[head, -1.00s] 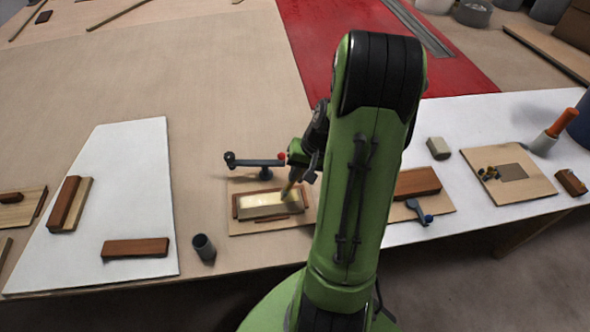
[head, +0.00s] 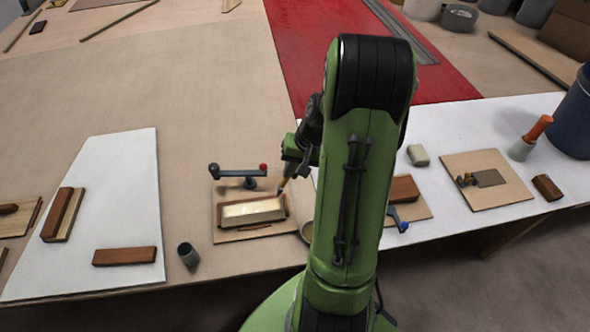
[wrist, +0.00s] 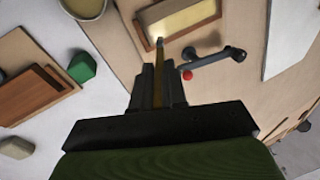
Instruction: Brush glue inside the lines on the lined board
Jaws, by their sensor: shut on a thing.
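The lined board (head: 225,232) lies flat left of my arm in the head view, with brown strips (head: 288,203) edging a pale cream, glossy patch (head: 252,209). The patch also shows at the top of the wrist view (wrist: 188,18). My gripper (head: 293,172) is shut on a brush (head: 283,183), seen in the wrist view (wrist: 160,58) pointing at the board. Its tip is by the patch's right end in the head view; I cannot tell whether it touches. A pot (head: 306,232) with yellowish contents (wrist: 86,6) stands beside the board, partly hidden by my arm.
A dark clamp (head: 238,172) with a red ball end sits at the board's far edge. Brown blocks (head: 125,256) lie on a white panel (head: 100,215). Bare tabletop (head: 200,110) lies beyond.

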